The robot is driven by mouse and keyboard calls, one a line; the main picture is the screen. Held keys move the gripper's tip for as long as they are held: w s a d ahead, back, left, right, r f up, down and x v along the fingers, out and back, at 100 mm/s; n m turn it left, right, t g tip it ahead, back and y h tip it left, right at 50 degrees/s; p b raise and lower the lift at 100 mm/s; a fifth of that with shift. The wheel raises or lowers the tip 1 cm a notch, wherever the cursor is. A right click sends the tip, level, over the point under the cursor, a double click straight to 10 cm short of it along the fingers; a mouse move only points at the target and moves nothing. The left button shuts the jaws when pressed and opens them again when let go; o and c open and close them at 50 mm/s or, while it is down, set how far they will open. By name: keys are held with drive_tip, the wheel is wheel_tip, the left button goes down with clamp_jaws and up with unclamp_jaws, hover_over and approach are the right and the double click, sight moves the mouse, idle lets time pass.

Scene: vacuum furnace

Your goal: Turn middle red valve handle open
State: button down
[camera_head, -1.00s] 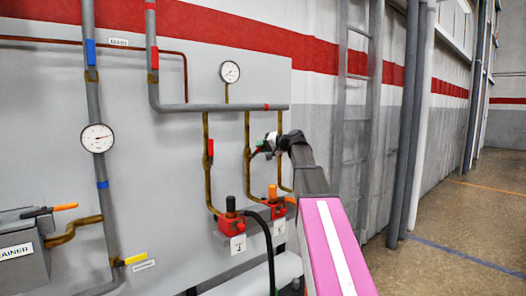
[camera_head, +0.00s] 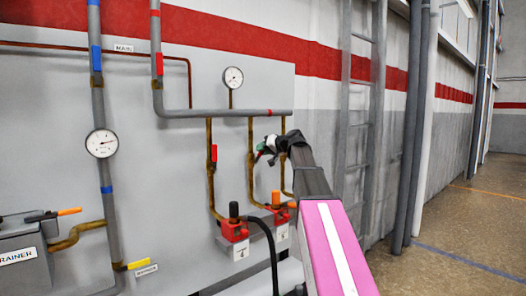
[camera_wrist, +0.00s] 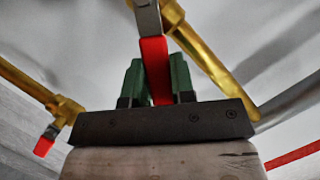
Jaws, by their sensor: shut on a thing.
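The middle red valve handle (camera_wrist: 154,62) is in the wrist view, between the two green fingers of my gripper (camera_wrist: 157,84). The fingers are shut on its red grip. The handle's grey metal end (camera_wrist: 147,18) meets the brass pipe (camera_wrist: 200,48), and the handle lies at an angle to that pipe. In the head view, my gripper (camera_head: 263,152) is at the middle brass pipe (camera_head: 251,178), with a little red showing at its tip. Most of the handle is hidden there by the gripper and wrist.
The left red valve handle (camera_head: 213,153) lies along its brass pipe; a red handle on a neighbouring brass pipe (camera_wrist: 43,146) shows in the wrist view. Red blocks (camera_head: 235,229) with black and orange knobs stand below. A gauge (camera_head: 232,78) and grey pipe (camera_head: 225,113) are above.

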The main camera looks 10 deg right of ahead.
drive_tip(key=c, duration=1)
unclamp_jaws()
drive_tip(key=shift+o, duration=0.2)
drive_tip(key=v, duration=1)
drive_tip(key=shift+s+d, duration=0.25)
